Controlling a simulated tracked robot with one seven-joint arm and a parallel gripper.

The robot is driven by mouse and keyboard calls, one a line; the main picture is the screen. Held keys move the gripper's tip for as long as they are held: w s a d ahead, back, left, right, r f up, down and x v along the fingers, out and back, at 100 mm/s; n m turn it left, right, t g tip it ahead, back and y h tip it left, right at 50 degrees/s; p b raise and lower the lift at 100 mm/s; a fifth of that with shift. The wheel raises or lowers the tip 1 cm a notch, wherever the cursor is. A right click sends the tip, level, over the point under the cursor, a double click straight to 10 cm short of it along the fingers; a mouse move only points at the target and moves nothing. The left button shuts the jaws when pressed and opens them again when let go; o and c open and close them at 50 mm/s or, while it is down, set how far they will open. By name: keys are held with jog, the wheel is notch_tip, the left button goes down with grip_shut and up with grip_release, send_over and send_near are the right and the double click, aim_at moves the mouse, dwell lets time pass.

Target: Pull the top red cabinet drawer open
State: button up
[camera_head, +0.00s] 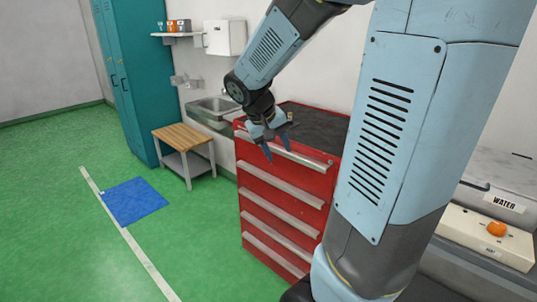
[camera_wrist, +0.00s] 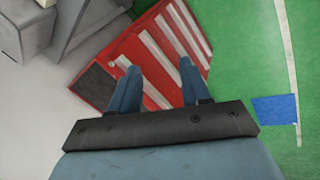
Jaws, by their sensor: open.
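The red cabinet (camera_head: 252,209) stands against the wall with several drawers, each with a long pale handle bar. Its top drawer (camera_head: 318,178) looks shut, with its handle (camera_head: 300,157) along the upper front edge. My gripper (camera_head: 279,151) is in front of the top drawer near the left part of that handle; whether it touches cannot be told. In the wrist view the two blue fingers of my gripper (camera_wrist: 158,75) are apart with nothing between them, and the red cabinet (camera_wrist: 135,48) lies beyond them, its handles seen as pale stripes.
A grey sink (camera_head: 213,108) and a small wood-topped table (camera_head: 183,138) stand left of the cabinet. A counter with a beige panel and orange knob (camera_head: 499,229) is at the right. A blue mat (camera_head: 135,201) lies on the open green floor (camera_head: 60,200).

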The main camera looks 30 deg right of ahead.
jog(key=w+d+f+n+g+h, duration=0.1)
jog(key=w+d+f+h, duration=0.1)
jog(key=w+f+h, duration=0.35)
jog(key=w+d+f+h, duration=0.25)
jog(key=w+f, duration=0.35)
jog(key=w, duration=0.3)
jog(key=n+t+h, duration=0.4)
jog(key=n+t, duration=0.1)
jog(key=t, duration=0.1)
send_near(274, 151)
jog(key=x, duration=0.8)
jog(key=shift+w+d, duration=0.15)
jog(key=shift+d, duration=0.05)
jog(key=shift+c, duration=0.4)
jog(key=c, duration=0.6)
grip_shut()
jog(key=shift+f, duration=0.1)
